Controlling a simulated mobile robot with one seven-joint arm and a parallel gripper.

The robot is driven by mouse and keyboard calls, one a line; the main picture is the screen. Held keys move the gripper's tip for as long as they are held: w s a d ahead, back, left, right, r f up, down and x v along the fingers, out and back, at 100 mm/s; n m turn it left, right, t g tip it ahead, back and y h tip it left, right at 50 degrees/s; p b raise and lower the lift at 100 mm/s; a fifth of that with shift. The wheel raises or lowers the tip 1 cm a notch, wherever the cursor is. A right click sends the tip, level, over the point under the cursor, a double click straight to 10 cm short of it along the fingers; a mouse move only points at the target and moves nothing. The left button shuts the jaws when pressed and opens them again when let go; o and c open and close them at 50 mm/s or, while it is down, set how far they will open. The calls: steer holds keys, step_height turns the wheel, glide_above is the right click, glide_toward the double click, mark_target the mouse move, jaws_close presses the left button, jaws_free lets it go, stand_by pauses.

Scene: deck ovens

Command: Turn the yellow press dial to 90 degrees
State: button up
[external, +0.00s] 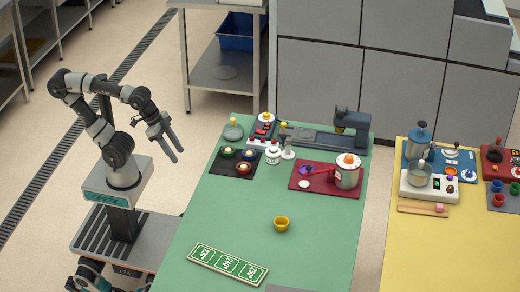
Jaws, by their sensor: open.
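A dark grey press-like machine (353,128) stands at the back right of the green table, with a long flat bed reaching left. A small yellow part (339,130) shows low on its upright head; it may be the yellow press dial, but it is too small to tell its shape or its angle. My gripper (178,155) is open and empty, pointing down to the right. It hangs in the air left of the green table, well apart from the machine.
A yellow table (420,260) stands right. The green table's front middle is mostly clear.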

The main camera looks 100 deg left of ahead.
steer(key=w+a+r+n+g+p, duration=0.2)
steer(key=w+a+r+n+p, duration=0.35)
steer(key=w+r, duration=0.7)
steer(key=w+a+r+n+g+p, duration=0.1)
steer(key=w+a+r+p, duration=0.25)
steer(key=a, duration=0.35)
steer(key=w+a+r+n+p, duration=0.1)
steer(key=w+a+r+p, duration=0.1)
steer(key=w+a+p, duration=0.3)
steer(key=n+g+p, duration=0.3)
steer(key=n+p, duration=0.3)
steer(key=p, duration=0.3)
glide_above(266, 114)
step_height(266, 114, down, 9)
step_height(266, 114, down, 17)
steer(key=shift+a+r+b, duration=0.15)
steer(key=shift+b, duration=0.6)
steer(key=shift+c, duration=0.6)
steer(key=c, duration=0.9)
steer(key=shift+c, duration=0.2)
